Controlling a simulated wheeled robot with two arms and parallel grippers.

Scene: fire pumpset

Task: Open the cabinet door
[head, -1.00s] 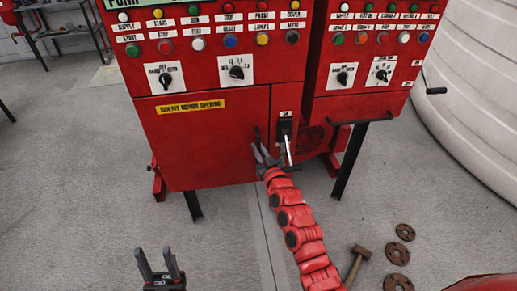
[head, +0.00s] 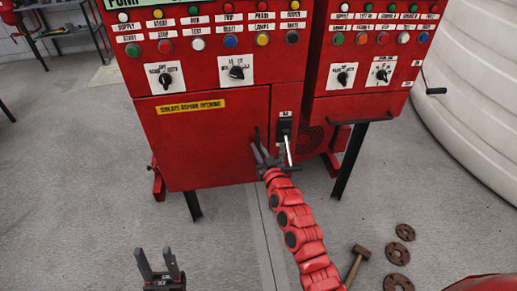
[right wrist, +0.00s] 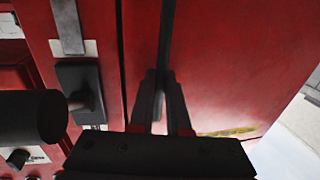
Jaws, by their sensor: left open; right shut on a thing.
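The red cabinet door (head: 205,145) with a yellow warning label is on the lower front of the left panel in the head view. It looks closed, flush with the front. Its dark vertical handle (head: 257,134) is at the door's right edge; it also shows as a dark bar in the right wrist view (right wrist: 167,40). My right gripper (head: 262,155) is shut on this handle, and its fingers (right wrist: 160,92) hide part of the bar. My left gripper (head: 160,262) is open and empty, low over the floor, away from the door.
A black switch with a pale lever (head: 286,140) is just right of the handle, close to my right gripper. The second red panel (head: 370,60) stands right. A hammer (head: 356,262) and rusty discs (head: 397,255) lie on the floor. The floor in front of the door is clear.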

